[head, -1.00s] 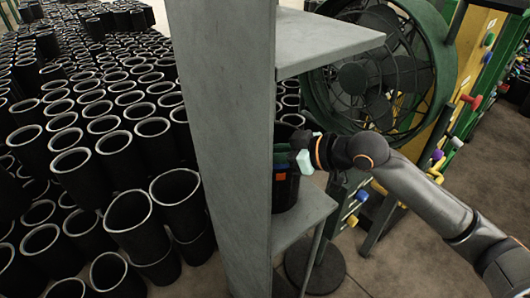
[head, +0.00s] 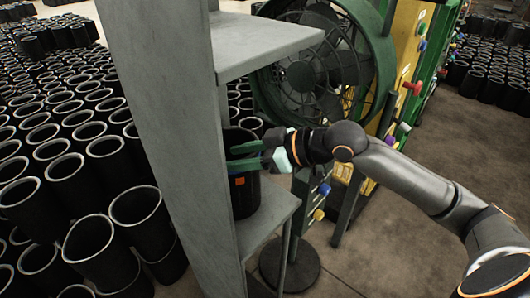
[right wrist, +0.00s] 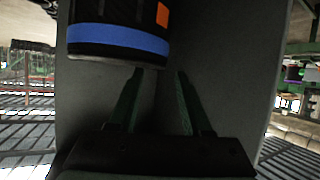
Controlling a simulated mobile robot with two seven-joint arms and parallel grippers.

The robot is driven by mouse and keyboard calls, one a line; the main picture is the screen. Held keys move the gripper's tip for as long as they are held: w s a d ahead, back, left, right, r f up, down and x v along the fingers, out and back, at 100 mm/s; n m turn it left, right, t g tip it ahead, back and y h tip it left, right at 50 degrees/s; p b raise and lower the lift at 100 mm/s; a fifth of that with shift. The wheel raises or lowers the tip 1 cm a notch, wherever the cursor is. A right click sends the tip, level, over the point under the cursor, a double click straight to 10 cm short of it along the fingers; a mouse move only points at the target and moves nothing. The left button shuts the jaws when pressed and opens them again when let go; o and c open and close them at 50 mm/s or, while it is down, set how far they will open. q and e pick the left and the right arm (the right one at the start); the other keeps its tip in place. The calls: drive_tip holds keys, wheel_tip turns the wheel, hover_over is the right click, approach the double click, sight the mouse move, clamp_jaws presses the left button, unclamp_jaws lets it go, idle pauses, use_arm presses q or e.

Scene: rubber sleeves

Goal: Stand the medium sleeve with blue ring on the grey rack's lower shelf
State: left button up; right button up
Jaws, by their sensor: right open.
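The black sleeve (head: 243,196) with an orange patch stands upright on the lower shelf (head: 268,222) of the grey rack (head: 165,130), partly hidden by the rack's upright. In the right wrist view the sleeve (right wrist: 118,18) shows its blue ring (right wrist: 118,40) near one end and the orange patch. My right gripper (head: 234,157) is open, its green fingers pointing left at the sleeve's upper part. In the right wrist view nothing shows between the fingers of the right gripper (right wrist: 160,74), and the sleeve lies past their tips. My left gripper is out of view.
The rack's upper shelf (head: 265,45) juts out just above my right gripper. A green fan (head: 310,70) and a yellow-green frame stand behind it. Many black sleeves (head: 80,135) crowd the floor at left. The floor (head: 400,250) at lower right is bare.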

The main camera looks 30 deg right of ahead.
drive_tip(key=b+v, duration=0.2)
drive_tip(key=v, duration=0.5)
drive_tip(key=shift+s+d+r, duration=0.15)
drive_tip(key=shift+s+r, duration=0.05)
drive_tip(key=shift+s, duration=0.05)
drive_tip(key=shift+d, duration=0.1)
